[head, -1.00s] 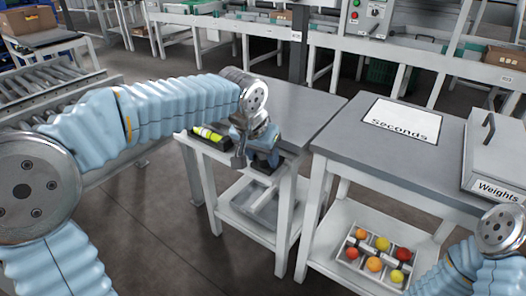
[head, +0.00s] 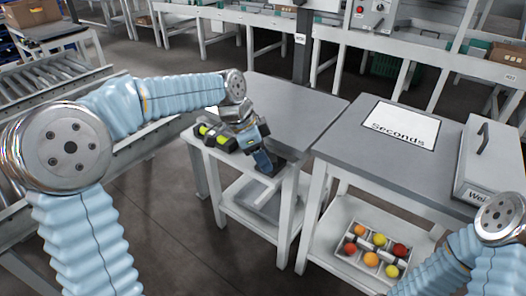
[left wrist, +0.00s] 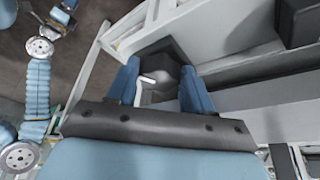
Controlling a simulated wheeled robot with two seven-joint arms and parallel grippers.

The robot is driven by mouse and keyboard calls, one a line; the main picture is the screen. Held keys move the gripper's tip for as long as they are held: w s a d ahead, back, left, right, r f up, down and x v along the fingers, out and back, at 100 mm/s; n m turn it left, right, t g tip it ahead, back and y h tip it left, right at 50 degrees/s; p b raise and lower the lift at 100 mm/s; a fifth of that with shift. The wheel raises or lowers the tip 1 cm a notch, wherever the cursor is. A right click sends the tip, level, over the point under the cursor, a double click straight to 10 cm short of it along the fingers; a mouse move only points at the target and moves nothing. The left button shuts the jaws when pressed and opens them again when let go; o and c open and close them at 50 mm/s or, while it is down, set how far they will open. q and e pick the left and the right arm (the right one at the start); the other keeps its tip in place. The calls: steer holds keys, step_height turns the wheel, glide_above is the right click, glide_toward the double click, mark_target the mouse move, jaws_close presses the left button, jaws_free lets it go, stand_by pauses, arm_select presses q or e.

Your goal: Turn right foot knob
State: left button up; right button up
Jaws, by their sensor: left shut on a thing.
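My left gripper (head: 262,157) is at the front edge of the small grey table, beside a black bar with yellow-green parts (head: 205,132). In the left wrist view its two blue fingers (left wrist: 160,92) stand either side of a small rounded grey piece (left wrist: 158,92) with a pale stub, which looks like the foot knob. A dark block (left wrist: 160,52) lies just beyond it. The gripper is shut on this piece, and the fingers hide part of it. In the head view my right gripper is out of frame; its arm shows at lower right.
A second table stands to the right, with a "Seconds" sheet (head: 402,126) and a grey box (head: 490,165) on it. A tray of red, orange and yellow tomatoes (head: 374,252) is on its lower shelf. A roller conveyor (head: 50,90) runs at left. The grey tabletop behind the gripper is clear.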

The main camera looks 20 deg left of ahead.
arm_select(q)
steer(key=shift+w+a+m+g+p, duration=0.15)
steer(key=shift+m+g+p, duration=0.35)
steer(key=shift+m, duration=0.8)
steer(key=shift+w, duration=0.1)
steer(key=o, duration=1)
steer(key=shift+o, duration=0.2)
